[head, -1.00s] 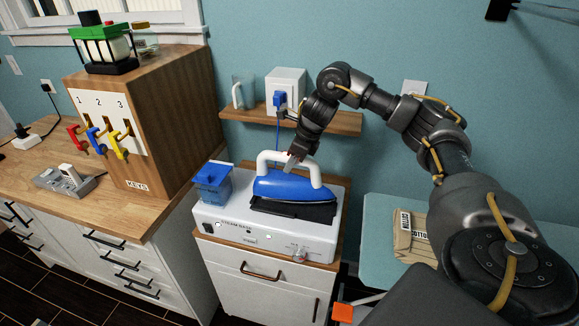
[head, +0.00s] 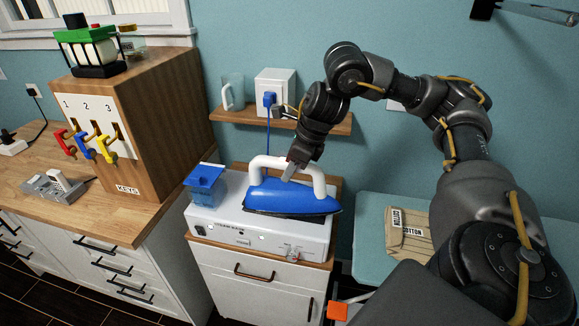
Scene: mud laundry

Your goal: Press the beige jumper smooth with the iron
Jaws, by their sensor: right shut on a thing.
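The blue iron (head: 288,197) with a white handle is over the white steam station (head: 228,225). My right gripper (head: 292,169) is shut on the handle from above. The iron looks raised a little, its nose reaching the station's right edge; the gap below is hard to judge. A beige folded bundle (head: 405,243), apparently the jumper, lies on the pale blue board (head: 372,212) at right, with a white label reading partly "COTTON". My right arm hides part of the board. My left gripper is not in view.
The station stands on a white cabinet (head: 258,283). A blue tank (head: 205,184) sits at its left. A wall shelf (head: 232,117) holds a glass mug (head: 233,93) and a socket box (head: 277,88) with a blue plug. A wooden key box (head: 165,110) stands on the left counter.

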